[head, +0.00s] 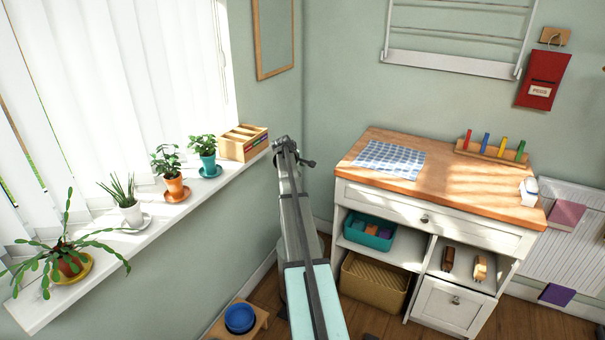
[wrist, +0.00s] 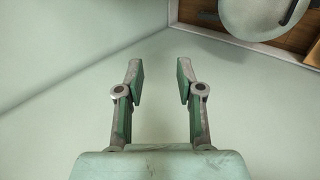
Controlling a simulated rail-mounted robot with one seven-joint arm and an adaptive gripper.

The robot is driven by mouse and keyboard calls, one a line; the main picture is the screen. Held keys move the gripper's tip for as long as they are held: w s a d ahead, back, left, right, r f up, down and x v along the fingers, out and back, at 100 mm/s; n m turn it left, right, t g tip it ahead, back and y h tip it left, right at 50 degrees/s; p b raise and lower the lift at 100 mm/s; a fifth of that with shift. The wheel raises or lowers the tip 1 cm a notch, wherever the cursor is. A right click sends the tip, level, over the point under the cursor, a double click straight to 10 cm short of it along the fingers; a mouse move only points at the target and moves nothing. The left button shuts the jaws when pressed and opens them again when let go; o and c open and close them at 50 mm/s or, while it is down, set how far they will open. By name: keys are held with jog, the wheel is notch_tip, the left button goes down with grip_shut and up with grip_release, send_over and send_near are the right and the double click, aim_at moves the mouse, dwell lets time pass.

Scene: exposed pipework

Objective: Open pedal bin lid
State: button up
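No pedal bin can be made out for certain in either view. In the wrist view my gripper (wrist: 160,78) is open and empty, its two green-padded fingers apart in front of a plain pale green wall. In the head view my arm reaches up the middle of the picture, and its far end stands near the room corner, right of the windowsill. The arm hides part of the floor and wall behind it. A rounded pale shape with a dark strip is cut off at the wrist view's top right; I cannot tell what it is.
A white cabinet (head: 385,207) with a wooden top stands right of my arm, holding a teal basket (head: 369,232) and a wicker basket (head: 375,283). Potted plants and a wooden box (head: 243,143) line the windowsill (head: 150,218). A blue bowl (head: 240,318) sits low, left of my arm.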

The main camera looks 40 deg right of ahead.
jog(key=shift+v, duration=2.35)
